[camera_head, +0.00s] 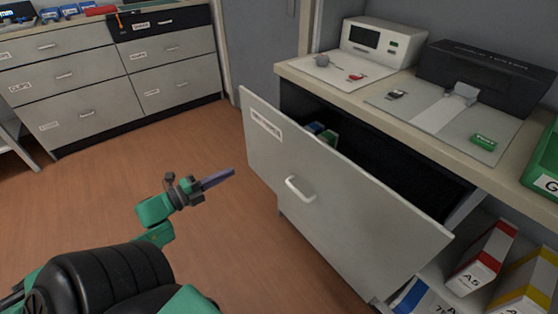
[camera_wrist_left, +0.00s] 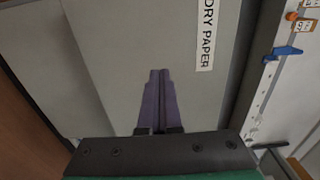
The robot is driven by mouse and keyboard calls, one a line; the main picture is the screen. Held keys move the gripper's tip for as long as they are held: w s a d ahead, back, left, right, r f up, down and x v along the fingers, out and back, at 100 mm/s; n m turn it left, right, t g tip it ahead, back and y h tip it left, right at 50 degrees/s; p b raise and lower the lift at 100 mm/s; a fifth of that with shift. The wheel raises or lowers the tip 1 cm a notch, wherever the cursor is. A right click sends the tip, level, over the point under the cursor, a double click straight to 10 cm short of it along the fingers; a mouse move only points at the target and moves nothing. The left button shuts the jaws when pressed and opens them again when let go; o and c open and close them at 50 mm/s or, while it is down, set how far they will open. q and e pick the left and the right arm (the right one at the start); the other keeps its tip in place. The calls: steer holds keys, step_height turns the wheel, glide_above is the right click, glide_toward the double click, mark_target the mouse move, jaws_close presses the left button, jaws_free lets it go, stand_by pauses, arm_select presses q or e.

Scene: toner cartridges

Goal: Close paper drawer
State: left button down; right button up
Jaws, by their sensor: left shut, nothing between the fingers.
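The paper drawer (camera_head: 340,205) is pulled out from the counter on the right in the head view. Its grey front has a white label and a white bar handle (camera_head: 300,189). My left gripper (camera_head: 233,171) is shut and empty, to the left of the drawer front. In the left wrist view its closed purple fingers (camera_wrist_left: 159,75) point at the grey drawer front (camera_wrist_left: 115,45), with a label ending in "DRY PAPER" (camera_wrist_left: 207,35) to their right. I cannot tell whether the fingertips touch the front. My right gripper is not in view.
The counter (camera_head: 345,83) above the drawer carries a white device (camera_head: 372,45), a black box (camera_head: 490,75) and a green bin (camera_head: 545,165). Paper packs (camera_head: 485,258) stand on a lower shelf. Closed drawers (camera_head: 65,75) line the back left. The floor (camera_head: 90,190) between is clear.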

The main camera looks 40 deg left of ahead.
mark_target(269, 152)
arm_select(q)
steer(key=b+x, duration=0.2)
steer(key=x, duration=0.9)
steer(key=shift+w, duration=0.35)
steer(key=shift+w+d, duration=0.2)
steer(key=shift+w, duration=0.4)
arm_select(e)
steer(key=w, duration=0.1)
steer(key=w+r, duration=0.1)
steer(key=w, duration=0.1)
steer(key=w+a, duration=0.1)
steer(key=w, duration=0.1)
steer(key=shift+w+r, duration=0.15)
